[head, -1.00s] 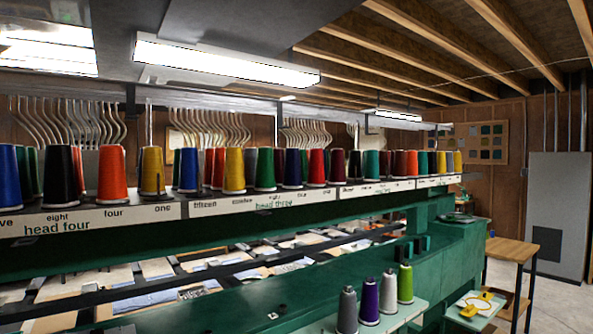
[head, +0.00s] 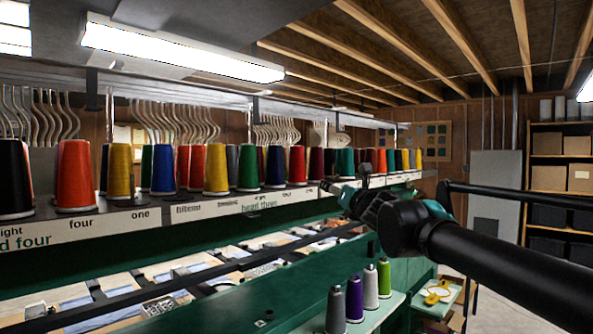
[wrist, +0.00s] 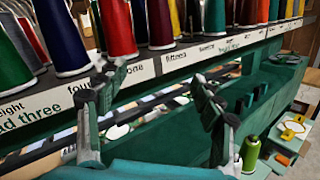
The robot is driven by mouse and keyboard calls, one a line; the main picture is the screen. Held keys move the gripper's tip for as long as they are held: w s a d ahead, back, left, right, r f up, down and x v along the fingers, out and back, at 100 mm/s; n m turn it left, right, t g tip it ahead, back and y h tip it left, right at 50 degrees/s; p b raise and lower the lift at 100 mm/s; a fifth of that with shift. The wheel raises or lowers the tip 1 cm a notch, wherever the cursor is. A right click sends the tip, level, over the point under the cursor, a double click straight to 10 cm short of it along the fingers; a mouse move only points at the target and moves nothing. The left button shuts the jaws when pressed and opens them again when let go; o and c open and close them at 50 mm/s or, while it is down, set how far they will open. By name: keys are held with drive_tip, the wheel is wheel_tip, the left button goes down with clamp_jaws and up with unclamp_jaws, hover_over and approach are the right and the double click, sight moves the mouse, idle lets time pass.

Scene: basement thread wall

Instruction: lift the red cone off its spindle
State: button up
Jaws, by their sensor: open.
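Several red-toned cones stand on the rack. A bright red cone (head: 297,166) stands between a dark blue cone (head: 275,167) and a dark red cone (head: 316,164) near the "four" and "one" labels. The red cone (wrist: 117,28) is upright at the top of the wrist view, its top cut off; its spindle is hidden. My gripper (head: 337,190) is in front of the rack, a little right of the red cone and near label height. In the wrist view my gripper (wrist: 152,88) is open and empty, fingers wide apart, below the cone and not touching it.
The rack's white label strip (head: 220,207) runs along its front edge, with neighbouring cones close on both sides. Below are a dark rail and the green machine body (head: 400,270). Loose cones, including a green one (head: 384,277), stand on a shelf at lower right.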

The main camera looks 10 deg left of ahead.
sight(300, 162)
drive_tip(key=s+a+r+n+y, duration=0.2)
drive_tip(key=a+r+n+y, duration=0.1)
drive_tip(key=a+r+n, duration=0.25)
drive_tip(key=shift+n, duration=0.25)
drive_tip(key=x, duration=1)
drive_tip(key=shift+w, duration=0.45)
drive_tip(key=shift+f+x, duration=0.2)
drive_tip(key=shift+x, duration=2.8)
drive_tip(key=shift+s+a, duration=0.1)
drive_tip(key=c, duration=1.4)
drive_tip(key=shift+o, duration=0.2)
wheel_tip(300, 162, up, 20)
